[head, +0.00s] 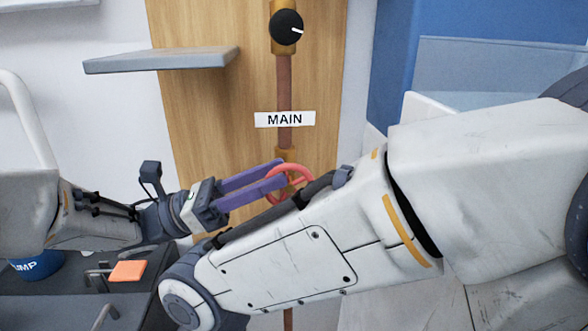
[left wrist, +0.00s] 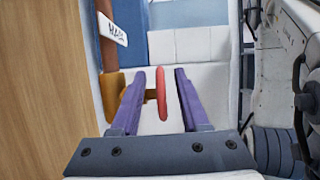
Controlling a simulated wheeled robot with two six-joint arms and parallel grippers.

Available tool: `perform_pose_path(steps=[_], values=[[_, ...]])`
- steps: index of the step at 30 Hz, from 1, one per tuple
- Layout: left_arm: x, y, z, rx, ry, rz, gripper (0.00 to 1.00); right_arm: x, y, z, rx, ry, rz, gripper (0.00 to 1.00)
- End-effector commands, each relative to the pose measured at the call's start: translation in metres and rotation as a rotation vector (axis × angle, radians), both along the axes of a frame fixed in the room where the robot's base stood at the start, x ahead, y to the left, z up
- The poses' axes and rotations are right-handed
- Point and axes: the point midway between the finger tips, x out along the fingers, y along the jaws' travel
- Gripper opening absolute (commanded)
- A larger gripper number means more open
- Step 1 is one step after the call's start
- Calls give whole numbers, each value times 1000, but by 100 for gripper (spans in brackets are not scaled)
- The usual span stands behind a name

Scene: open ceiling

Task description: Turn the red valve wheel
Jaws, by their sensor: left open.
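The red valve wheel (head: 303,176) sits on a copper pipe (head: 284,95) below the MAIN label, partly hidden by my right forearm. My left gripper (head: 281,173) reaches in from the left with its two purple fingers open, their tips at the wheel. In the left wrist view, the wheel (left wrist: 161,93) shows edge-on as a red bar between the fingers (left wrist: 157,98), with a gap on both sides. It is not gripped. My right arm crosses the front of the head view; its gripper is not seen.
A black knob (head: 286,27) is on the pipe above the MAIN label (head: 285,119). A grey shelf (head: 162,60) juts out at upper left. An orange block (head: 128,271) and a blue container (head: 36,265) are at lower left. A wooden panel (head: 205,110) stands behind the pipe.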

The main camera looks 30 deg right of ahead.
Motion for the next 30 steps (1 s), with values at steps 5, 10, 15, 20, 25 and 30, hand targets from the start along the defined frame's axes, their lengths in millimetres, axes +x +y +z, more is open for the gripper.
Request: perform_pose_path(steps=[5, 10, 15, 20, 25, 30], values=[[-12, -25, 10, -1, -2, -5, 45, 0, 0, -5, 0, 0, 0, 50], [-17, -35, 16, -1, -2, -2, 45, 0, 0, -6, 0, 0, 0, 50], [-18, -37, 17, 0, 0, -1, 45, 0, 0, -6, 0, 0, 0, 50], [-17, -37, 17, 0, 0, -1, 34, 0, 0, -6, 0, 0, 0, 50], [-17, -37, 17, 0, 0, -1, 0, 0, 0, -6, 0, 0, 0, 50], [-17, -37, 16, 5, -4, -1, 0, 0, 0, -7, 0, 0, 0, 50]])
